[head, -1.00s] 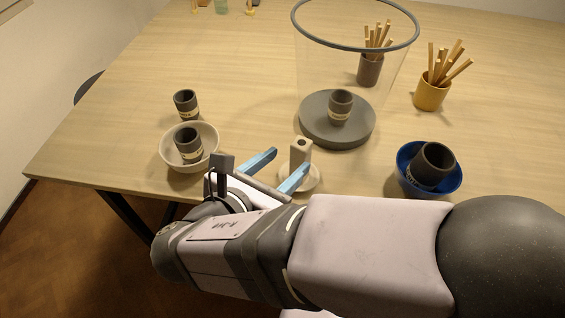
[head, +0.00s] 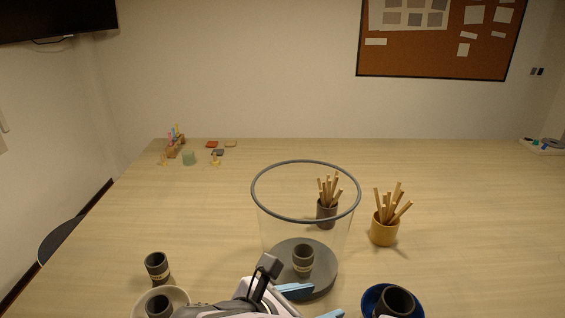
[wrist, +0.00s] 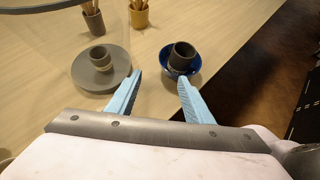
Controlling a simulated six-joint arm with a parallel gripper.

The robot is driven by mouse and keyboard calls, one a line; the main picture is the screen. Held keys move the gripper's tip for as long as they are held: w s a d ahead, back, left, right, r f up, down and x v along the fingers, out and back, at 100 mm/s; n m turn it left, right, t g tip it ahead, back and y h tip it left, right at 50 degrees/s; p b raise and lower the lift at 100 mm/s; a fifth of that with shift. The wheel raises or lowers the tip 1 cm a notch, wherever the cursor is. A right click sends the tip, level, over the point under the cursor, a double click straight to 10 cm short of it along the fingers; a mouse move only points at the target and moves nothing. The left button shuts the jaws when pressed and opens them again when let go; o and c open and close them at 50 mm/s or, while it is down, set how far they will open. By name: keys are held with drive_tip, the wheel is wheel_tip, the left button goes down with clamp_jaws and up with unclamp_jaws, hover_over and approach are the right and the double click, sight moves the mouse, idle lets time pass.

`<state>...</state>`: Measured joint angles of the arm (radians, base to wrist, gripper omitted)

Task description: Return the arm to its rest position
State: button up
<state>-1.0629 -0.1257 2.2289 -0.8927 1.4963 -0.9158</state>
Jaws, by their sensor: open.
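My gripper (head: 312,302) is low in the head view, in front of the grey disc, its pale blue fingers pointing right. In the wrist view my gripper (wrist: 160,78) has its fingers apart with nothing between them. A dark cup in a blue bowl (wrist: 194,68) shows beyond the fingertips there. The arm's links are mostly out of the head view.
A clear cylinder with a grey rim (head: 253,200) stands around a dark cup (head: 303,258) on a grey disc (wrist: 84,80). Dark cups stand at left, one in a pale bowl (head: 180,297). Stick pots (head: 385,230) stand behind.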

drive_tip(key=s+d+m+g, duration=0.2)
drive_tip(key=d+m+g, duration=0.2)
drive_tip(key=d, duration=0.1)
drive_tip(key=s+d+f+m+g+y+b, duration=0.1)
drive_tip(key=f+m+y, duration=0.3)
drive_tip(key=f+m, duration=0.6)
drive_tip(key=s+d+f+m+g+y+b, duration=0.2)
drive_tip(key=d+f+m+y+b, duration=0.1)
drive_tip(key=f+m, duration=0.8)
drive_tip(key=shift+s+f+m+g+y+b, duration=0.2)
drive_tip(key=shift+f+m+g+y+b, duration=0.1)
drive_tip(key=shift+m+y+b, duration=0.15)
